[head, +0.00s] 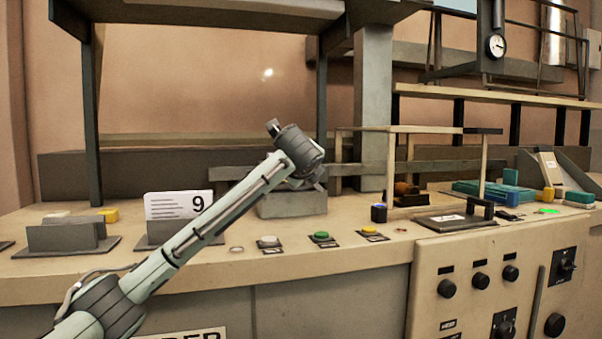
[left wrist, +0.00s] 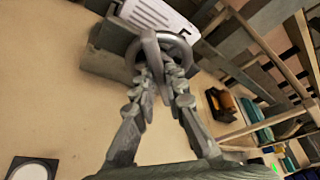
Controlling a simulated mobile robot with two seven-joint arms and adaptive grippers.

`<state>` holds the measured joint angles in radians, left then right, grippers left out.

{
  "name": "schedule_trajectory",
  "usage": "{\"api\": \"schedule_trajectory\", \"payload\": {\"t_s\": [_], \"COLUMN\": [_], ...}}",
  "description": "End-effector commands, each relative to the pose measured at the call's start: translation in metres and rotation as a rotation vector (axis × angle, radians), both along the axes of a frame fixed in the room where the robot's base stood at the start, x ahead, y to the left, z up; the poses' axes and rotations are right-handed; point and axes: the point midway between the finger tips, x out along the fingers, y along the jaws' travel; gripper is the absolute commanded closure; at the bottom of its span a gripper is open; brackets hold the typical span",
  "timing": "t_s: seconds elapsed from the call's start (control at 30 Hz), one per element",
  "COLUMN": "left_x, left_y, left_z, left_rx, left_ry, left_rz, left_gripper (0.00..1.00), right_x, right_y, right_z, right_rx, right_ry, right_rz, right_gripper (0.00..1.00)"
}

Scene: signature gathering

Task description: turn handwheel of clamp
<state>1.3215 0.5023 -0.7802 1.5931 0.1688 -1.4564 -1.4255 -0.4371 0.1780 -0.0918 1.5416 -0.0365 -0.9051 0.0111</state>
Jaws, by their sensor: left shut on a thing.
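The clamp is a grey block (left wrist: 108,60) on the bench in the left wrist view, with a grey ring-shaped handwheel (left wrist: 186,47) at its side. In the head view the clamp's grey body (head: 292,206) shows below my left wrist, and its handwheel is hidden there. My left gripper (left wrist: 163,70) is shut on the handwheel, with its two fingers at the near part of the ring. In the head view this gripper (head: 318,184) is mostly hidden behind its own wrist. My right gripper is in neither view.
A white card marked 9 (head: 178,205) stands in a holder left of my arm. White (head: 269,241), green (head: 322,236) and yellow (head: 369,231) buttons line the bench front. A light frame (head: 400,130) and teal blocks (head: 485,190) stand to the right.

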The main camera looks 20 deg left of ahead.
Motion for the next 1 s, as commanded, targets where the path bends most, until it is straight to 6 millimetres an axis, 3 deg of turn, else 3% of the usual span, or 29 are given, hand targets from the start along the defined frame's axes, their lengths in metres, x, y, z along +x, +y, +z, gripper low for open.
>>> {"api": "schedule_trajectory", "payload": {"t_s": [0.4,0.43,0.6,1.0], "left_x": [0.0001,0.0001,0.0001,-0.0093], "left_y": [-0.0007,-0.0007,-0.0006,-0.0034], "left_z": [-0.0009,-0.0009,-0.0007,0.003], "left_rx": [0.006,0.006,0.006,0.005], "left_ry": [0.006,0.006,0.005,0.003], "left_rz": [-0.002,-0.002,-0.001,-0.002], "left_gripper": [1.0,0.86,0.67,0.67], "right_x": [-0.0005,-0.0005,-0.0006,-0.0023], "right_y": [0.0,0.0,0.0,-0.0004], "right_z": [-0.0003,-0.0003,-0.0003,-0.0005], "right_rx": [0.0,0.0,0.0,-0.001], "right_ry": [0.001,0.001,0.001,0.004], "right_rz": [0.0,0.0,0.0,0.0], "right_gripper": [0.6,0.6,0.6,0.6]}}
